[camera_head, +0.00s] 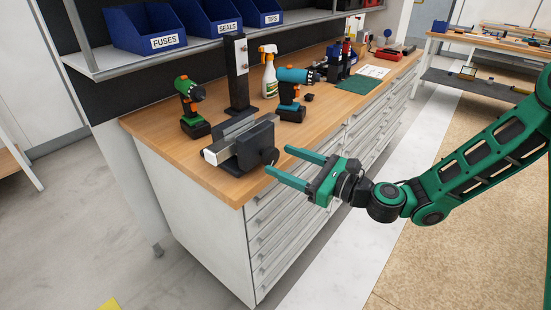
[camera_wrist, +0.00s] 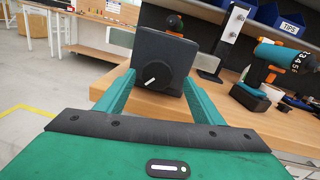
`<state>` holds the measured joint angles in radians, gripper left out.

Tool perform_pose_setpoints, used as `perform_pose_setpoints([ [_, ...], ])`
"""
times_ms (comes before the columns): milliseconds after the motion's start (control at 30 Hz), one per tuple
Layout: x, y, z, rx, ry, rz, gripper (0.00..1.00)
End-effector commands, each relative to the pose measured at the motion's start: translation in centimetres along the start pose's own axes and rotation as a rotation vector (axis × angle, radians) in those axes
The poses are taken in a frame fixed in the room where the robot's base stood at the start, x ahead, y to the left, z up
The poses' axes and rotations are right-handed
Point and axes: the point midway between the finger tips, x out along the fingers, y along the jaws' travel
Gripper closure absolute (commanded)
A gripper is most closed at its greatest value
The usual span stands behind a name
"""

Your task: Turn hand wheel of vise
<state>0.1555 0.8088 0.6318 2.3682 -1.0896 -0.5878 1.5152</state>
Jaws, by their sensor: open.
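The dark vise (camera_head: 253,145) stands at the near edge of the wooden workbench, with a light grey bar in it. Its hand wheel (camera_head: 273,157) is a small dark round part on the side facing my gripper. In the wrist view the hand wheel (camera_wrist: 154,76) shows with a white line, low on the vise's dark square plate (camera_wrist: 163,48). My gripper (camera_head: 278,161) is open and empty, its green fingers pointing at the hand wheel. In the wrist view the fingers lie left and right of the wheel. I cannot tell whether the fingertips reach around it.
On the bench (camera_head: 226,184), a green drill (camera_head: 188,97), a teal drill (camera_head: 291,88) and a spray bottle (camera_head: 269,78) stand behind the vise. A dark post (camera_head: 237,78) rises close behind it. A shelf (camera_head: 120,66) with blue bins hangs above. The floor right of the drawers is free.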

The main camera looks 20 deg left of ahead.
Motion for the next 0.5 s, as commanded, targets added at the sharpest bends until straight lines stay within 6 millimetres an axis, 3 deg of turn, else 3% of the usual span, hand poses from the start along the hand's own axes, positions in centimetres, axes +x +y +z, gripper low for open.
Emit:
perform_pose_setpoints([
  [200,2.0,0.0,0.0,-0.002,0.000,0.000,0.38],
  [500,2.3,0.0,0.0,-0.001,0.001,-0.001,0.38],
])
